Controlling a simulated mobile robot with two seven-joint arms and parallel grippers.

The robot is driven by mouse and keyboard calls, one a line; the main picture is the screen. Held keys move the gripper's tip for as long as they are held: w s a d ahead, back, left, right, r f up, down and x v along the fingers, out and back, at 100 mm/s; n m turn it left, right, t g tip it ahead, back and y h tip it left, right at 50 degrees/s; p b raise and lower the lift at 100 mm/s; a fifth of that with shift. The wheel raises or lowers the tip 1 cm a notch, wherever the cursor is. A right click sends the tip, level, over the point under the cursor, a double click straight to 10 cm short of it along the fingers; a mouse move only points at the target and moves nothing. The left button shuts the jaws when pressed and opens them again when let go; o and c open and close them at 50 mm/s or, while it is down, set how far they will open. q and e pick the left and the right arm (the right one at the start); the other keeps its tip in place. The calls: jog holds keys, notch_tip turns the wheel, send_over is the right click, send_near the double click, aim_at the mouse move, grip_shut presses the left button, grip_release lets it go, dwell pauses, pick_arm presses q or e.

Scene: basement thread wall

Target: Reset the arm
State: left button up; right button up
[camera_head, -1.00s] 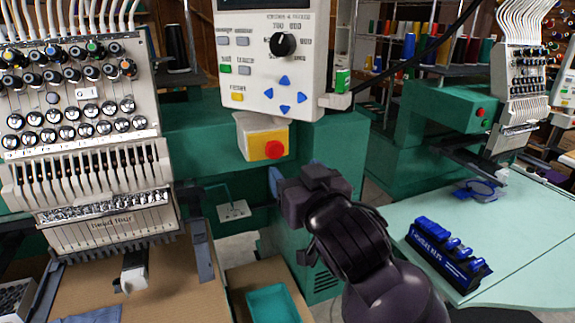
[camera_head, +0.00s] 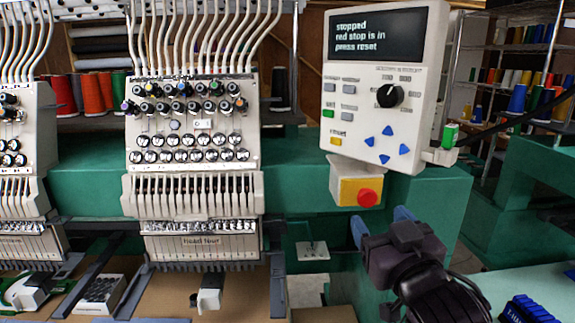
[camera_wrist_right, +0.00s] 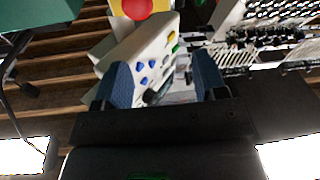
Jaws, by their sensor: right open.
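My right gripper (camera_head: 384,228) is raised in front of the green machine body, below and a little right of the red stop button (camera_head: 367,197). Its two blue-grey fingers are apart and nothing is between them. In the right wrist view the open fingers (camera_wrist_right: 165,85) show with the control panel (camera_wrist_right: 150,60) beyond them. The control panel (camera_head: 350,130) in the head view has a screen reading "stopped, red stop is in, press reset". The yellow reset button (camera_head: 336,141) is at its lower left. My left gripper is out of view.
The embroidery head (camera_head: 190,160) with its thread knobs stands left of the panel. A green machine beam (camera_head: 300,180) runs behind. A pale green table (camera_head: 500,290) with a blue rack (camera_head: 527,310) is at lower right. Thread shelves stand behind.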

jog(key=d+f+g, duration=0.1)
jog(key=d+f, duration=0.2)
jog(key=f, duration=1)
jog(key=d+f+g, duration=0.2)
jog(key=d+f, duration=0.1)
jog(key=f, duration=0.9)
jog(key=s+d+f+m+g+h, duration=0.1)
jog(key=s+d+f+g, duration=0.1)
jog(key=s+f, duration=0.6)
jog(key=s+d+f+m+g+h, duration=0.1)
jog(key=s+d+f, duration=0.3)
jog(key=s+f, duration=0.4)
notch_tip(320, 180, down, 2)
jog(key=shift+s+f+g+h, duration=0.1)
jog(key=shift+s+g+h, duration=0.3)
jog(key=shift+g, duration=0.3)
